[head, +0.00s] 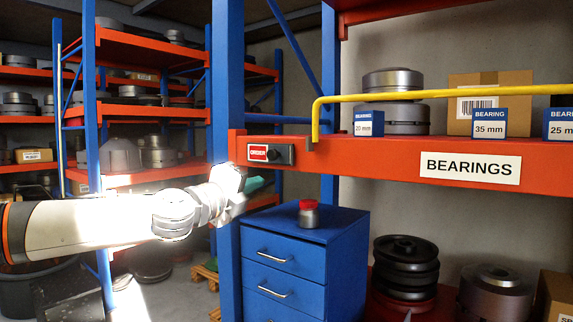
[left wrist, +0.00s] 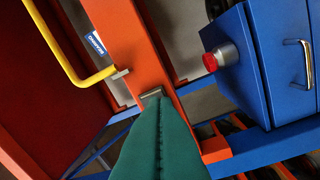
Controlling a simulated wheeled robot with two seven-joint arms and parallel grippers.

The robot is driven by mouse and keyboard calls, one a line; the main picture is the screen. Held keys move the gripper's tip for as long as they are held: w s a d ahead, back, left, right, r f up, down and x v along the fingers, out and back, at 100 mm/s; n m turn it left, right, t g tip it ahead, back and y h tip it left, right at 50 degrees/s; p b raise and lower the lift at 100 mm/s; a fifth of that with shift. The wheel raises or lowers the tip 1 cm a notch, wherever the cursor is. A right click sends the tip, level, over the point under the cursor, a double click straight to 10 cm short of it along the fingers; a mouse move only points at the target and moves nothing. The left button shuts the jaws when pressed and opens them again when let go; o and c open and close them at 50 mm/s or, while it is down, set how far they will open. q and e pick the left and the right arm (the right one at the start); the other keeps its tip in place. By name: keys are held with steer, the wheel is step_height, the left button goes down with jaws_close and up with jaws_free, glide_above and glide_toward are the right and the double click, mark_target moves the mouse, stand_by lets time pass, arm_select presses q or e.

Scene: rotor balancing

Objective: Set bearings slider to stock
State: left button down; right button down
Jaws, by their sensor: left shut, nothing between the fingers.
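The bearings slider (head: 284,154) is a small dark housing on the front of the orange shelf beam in the head view, near the blue post. A red window on its left side reads "ORDER". The beam (head: 375,163) carries a white "BEARINGS" sign (head: 470,167). My left gripper (head: 256,184), with green fingers, is shut and empty, just below and left of the housing. In the left wrist view its shut fingers (left wrist: 155,105) point at the orange beam (left wrist: 140,55). A small grey piece shows at their tip; I cannot tell whether they touch it. My right gripper is not in view.
A yellow rail (head: 430,95) runs in front of the shelf, its end bent down beside the slider. A blue drawer cabinet (head: 290,265) stands below, with a red-topped grey object (head: 308,213) on it. A blue post (head: 228,100) stands behind my left gripper.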

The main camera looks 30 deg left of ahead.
arm_select(q)
steer(key=shift+s+d+r, duration=0.1)
steer(key=shift+d+r, duration=0.05)
steer(key=shift+d, duration=0.15)
steer(key=p, duration=0.3)
glide_toward(286, 159)
steer(key=w+d+f, duration=0.1)
steer(key=w+d, duration=0.3)
steer(key=a, duration=0.1)
steer(key=a+r+p, duration=0.1)
steer(key=a+p, duration=0.1)
steer(key=a, duration=0.1)
steer(key=shift+w+r, duration=0.1)
steer(key=shift+r, duration=0.2)
steer(key=shift+w+d, duration=0.1)
